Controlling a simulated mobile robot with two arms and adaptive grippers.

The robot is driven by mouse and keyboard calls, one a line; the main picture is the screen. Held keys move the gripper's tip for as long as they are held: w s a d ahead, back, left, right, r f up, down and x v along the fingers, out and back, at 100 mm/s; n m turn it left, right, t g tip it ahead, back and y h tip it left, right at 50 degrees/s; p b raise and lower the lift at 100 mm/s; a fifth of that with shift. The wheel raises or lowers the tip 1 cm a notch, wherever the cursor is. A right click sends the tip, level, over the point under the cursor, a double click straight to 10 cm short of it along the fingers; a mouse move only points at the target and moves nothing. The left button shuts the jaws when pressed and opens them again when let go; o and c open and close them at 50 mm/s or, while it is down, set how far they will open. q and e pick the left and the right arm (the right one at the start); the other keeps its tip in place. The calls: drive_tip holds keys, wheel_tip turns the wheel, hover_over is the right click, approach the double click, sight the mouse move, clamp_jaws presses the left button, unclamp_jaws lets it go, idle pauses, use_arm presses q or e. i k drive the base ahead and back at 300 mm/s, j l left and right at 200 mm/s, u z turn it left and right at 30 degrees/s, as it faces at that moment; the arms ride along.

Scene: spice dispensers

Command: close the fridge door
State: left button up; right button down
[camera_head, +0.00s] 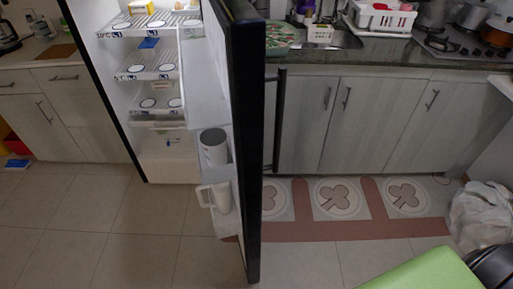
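The fridge (150,170) stands at the left centre with its lit white interior and shelves exposed. Its door (243,150) is wide open and swung toward me, seen almost edge-on as a tall black slab. A dark vertical handle (280,120) stands out from the door's right side. The door's inner shelves face left and hold a white mug-like container (214,147) and a white jug (221,197). Neither of my grippers shows in this view, so nothing of mine is seen touching the door or handle.
Grey cabinets (390,125) with a dark countertop run behind the door on the right. A patterned mat (340,229) lies before them. A white bag (482,215) and a green surface (425,272) occupy the lower right. The tiled floor (90,225) left of the door is clear.

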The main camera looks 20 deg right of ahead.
sight(223, 78)
drive_tip(key=i+l+u, duration=0.1)
drive_tip(key=l, duration=0.35)
drive_tip(key=i+l+u, duration=0.1)
drive_tip(key=l, duration=0.4)
drive_tip(key=i+l+u, duration=0.1)
drive_tip(key=l, duration=0.4)
drive_tip(key=l+u, duration=0.1)
drive_tip(key=l, duration=0.55)
drive_tip(key=k+l+u, duration=0.2)
drive_tip(key=k+l, duration=0.3)
drive_tip(key=k, duration=0.05)
